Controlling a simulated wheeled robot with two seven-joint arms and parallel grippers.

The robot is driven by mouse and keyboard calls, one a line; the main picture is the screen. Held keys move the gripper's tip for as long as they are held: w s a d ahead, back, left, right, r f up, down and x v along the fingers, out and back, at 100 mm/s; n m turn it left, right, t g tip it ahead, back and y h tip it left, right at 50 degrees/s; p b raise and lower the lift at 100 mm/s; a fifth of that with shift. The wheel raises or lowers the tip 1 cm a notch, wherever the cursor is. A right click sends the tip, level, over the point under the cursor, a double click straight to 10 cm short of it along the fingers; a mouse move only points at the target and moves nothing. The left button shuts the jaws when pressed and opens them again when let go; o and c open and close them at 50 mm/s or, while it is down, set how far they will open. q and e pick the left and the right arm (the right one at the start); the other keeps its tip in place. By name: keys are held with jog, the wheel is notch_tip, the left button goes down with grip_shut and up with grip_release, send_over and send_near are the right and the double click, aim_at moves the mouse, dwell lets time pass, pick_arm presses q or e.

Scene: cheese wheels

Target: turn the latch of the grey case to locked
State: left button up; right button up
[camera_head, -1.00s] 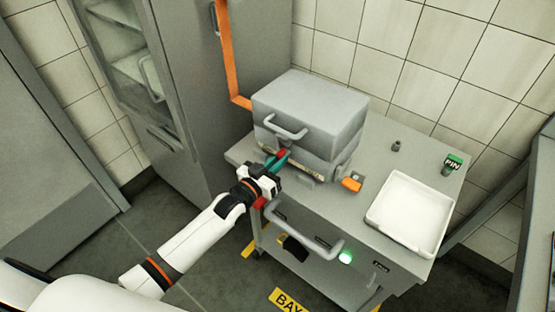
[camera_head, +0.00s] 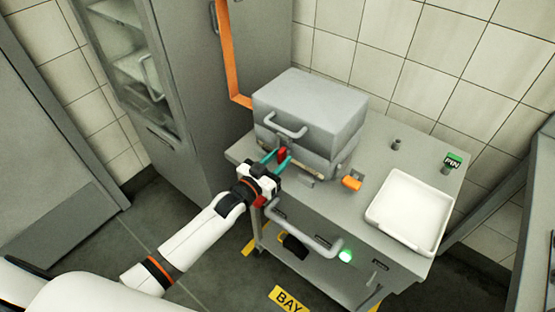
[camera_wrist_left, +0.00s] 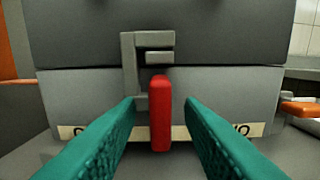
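The grey case (camera_head: 310,105) sits closed on the grey cart, with its handle facing me. Its red latch lever (camera_head: 282,153) is on the front, below the handle. In the left wrist view the red lever (camera_wrist_left: 160,115) stands upright beside a grey bracket (camera_wrist_left: 130,65) that spans the lid seam. My left gripper (camera_head: 275,157) is open, with its teal fingers on either side of the lever. The left wrist view shows gaps between the fingers (camera_wrist_left: 160,100) and the lever. A pale label (camera_wrist_left: 75,131) behind is partly hidden. My right gripper is not in view.
A white tray (camera_head: 377,215) lies on the right of the cart top (camera_head: 350,208). An orange block (camera_head: 351,183), a small grey peg (camera_head: 396,144) and a green PIN piece (camera_head: 453,160) are nearby. A cart handle (camera_head: 300,229) juts out below my gripper.

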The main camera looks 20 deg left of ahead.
pick_arm(q)
jog(key=b+v, duration=0.1)
jog(key=v, duration=1.1)
dwell(0.4)
jog(key=s+a+f+n+g+y, duration=0.1)
jog(key=s+a+f+g+y, duration=0.2)
jog(key=f, duration=0.8)
jog(key=s+f+g, duration=0.2)
jog(key=s+f, duration=0.3)
jog(key=f, duration=0.5)
jog(key=s+a+f+n+g+y, duration=0.1)
jog(key=s+a+f+g+y, duration=0.3)
jog(key=f, duration=0.7)
jog(key=s+d+f+g, duration=0.1)
jog(key=s+f, duration=0.3)
jog(key=s, duration=0.5)
jog(key=s+d+f+g, duration=0.2)
jog(key=s+f, duration=0.3)
jog(key=s, duration=0.3)
jog(key=s+d+f+g, duration=0.2)
jog(key=s+f+g, duration=0.2)
jog(key=s, duration=0.5)
jog(key=shift+s+f+m+h, duration=0.3)
jog(key=shift+s+f+h, duration=0.1)
jog(key=shift+f, duration=0.3)
